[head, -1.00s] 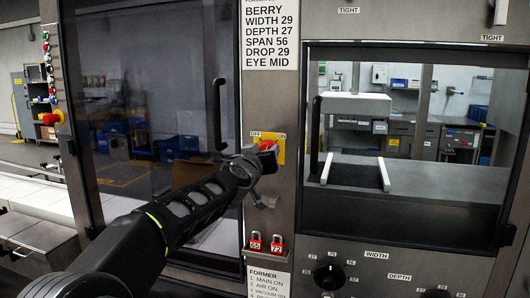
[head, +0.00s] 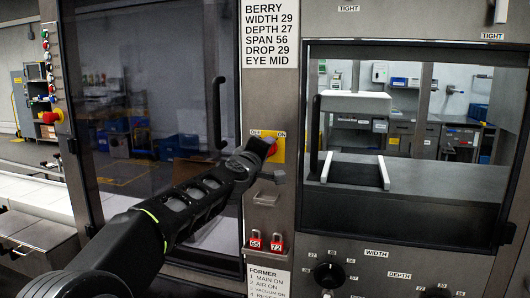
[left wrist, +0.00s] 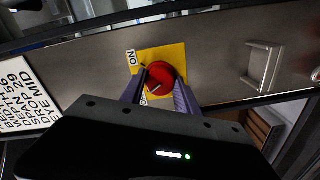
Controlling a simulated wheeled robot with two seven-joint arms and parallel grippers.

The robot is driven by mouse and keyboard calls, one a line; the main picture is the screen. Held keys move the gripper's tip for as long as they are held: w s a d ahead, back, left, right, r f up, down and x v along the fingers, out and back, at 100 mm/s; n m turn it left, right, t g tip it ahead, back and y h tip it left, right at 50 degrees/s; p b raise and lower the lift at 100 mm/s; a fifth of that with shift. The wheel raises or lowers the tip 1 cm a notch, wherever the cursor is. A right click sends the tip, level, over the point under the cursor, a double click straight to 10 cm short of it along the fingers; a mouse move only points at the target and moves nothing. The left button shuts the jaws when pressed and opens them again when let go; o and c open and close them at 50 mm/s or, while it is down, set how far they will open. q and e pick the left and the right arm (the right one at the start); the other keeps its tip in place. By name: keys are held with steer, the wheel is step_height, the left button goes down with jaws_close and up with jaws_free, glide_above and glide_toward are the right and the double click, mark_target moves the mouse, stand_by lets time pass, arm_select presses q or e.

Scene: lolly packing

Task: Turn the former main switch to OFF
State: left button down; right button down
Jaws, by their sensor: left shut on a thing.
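The former main switch is a red rotary knob (left wrist: 163,76) on a yellow plate (left wrist: 178,54). In the head view the yellow plate (head: 280,152) sits on the steel post, with OFF and ON labels above it. My left gripper (head: 267,147) reaches it from the lower left and covers most of the knob. In the left wrist view the left gripper (left wrist: 160,84) has its two purple fingers on either side of the knob, shut on it. The ON label shows there; the OFF label is mostly hidden. The knob's exact angle is hard to tell. My right gripper is not in view.
Below the switch are a metal handle (head: 266,197) and two red padlocks (head: 265,242). A glass door with a dark handle (head: 218,113) stands left. A window opening with another dark handle (head: 314,135) and a black dial (head: 328,275) are on the right.

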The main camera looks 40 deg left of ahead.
arm_select(q)
steer(key=shift+n, duration=1.3)
steer(key=c, duration=0.9)
jaws_free()
steer(key=shift+s, duration=0.1)
steer(key=v, duration=0.7)
steer(key=shift+s, duration=0.3)
steer(key=shift+d, duration=0.1)
